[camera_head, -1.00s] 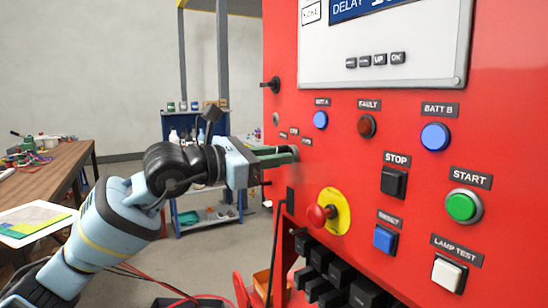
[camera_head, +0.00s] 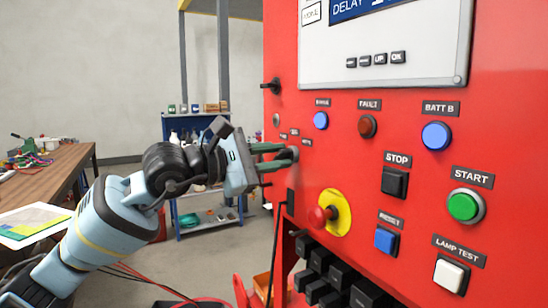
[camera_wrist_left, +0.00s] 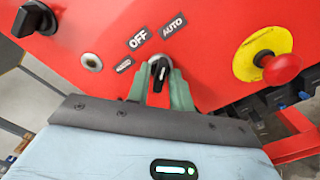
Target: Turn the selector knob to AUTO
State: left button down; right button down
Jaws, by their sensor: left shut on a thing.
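The selector knob (camera_wrist_left: 159,73) is small and black on a light round collar in the red panel. Three labels arc above and left of it: the AUTO label (camera_wrist_left: 173,25), the OFF label (camera_wrist_left: 138,39) and a smaller, unreadable one (camera_wrist_left: 124,65). My left gripper (camera_wrist_left: 161,84) is shut on the knob, with a green finger on each side. In the head view my left gripper (camera_head: 280,157) reaches the panel's left part, and its fingers largely hide the knob. I cannot tell which label the knob points to. My right gripper is not in view.
A red emergency button (camera_head: 319,216) on a yellow plate sits just right of and below my gripper. A black rotary handle (camera_head: 270,86) sticks out at the panel's left edge. Other buttons fill the right. A workbench (camera_head: 60,175) stands at the left.

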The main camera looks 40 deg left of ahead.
aim_at(277, 159)
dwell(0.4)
pick_arm(q)
jog(key=c, duration=1.5)
grip_release()
jog(key=shift+s+a+f+b, duration=0.15)
jog(key=shift+s+a+b, duration=0.15)
jog(key=shift+s, duration=0.15)
jog(key=b+v, duration=0.2)
jog(key=v, duration=0.2)
jog(key=shift+d+f, duration=0.1)
jog(key=shift+r+b+v, duration=0.15)
jog(key=shift+b+v, duration=0.45)
jog(key=shift+v, duration=0.1)
jog(key=shift+r+b+v, duration=0.1)
jog(key=shift+b+v, duration=0.5)
jog(key=shift+v, duration=0.1)
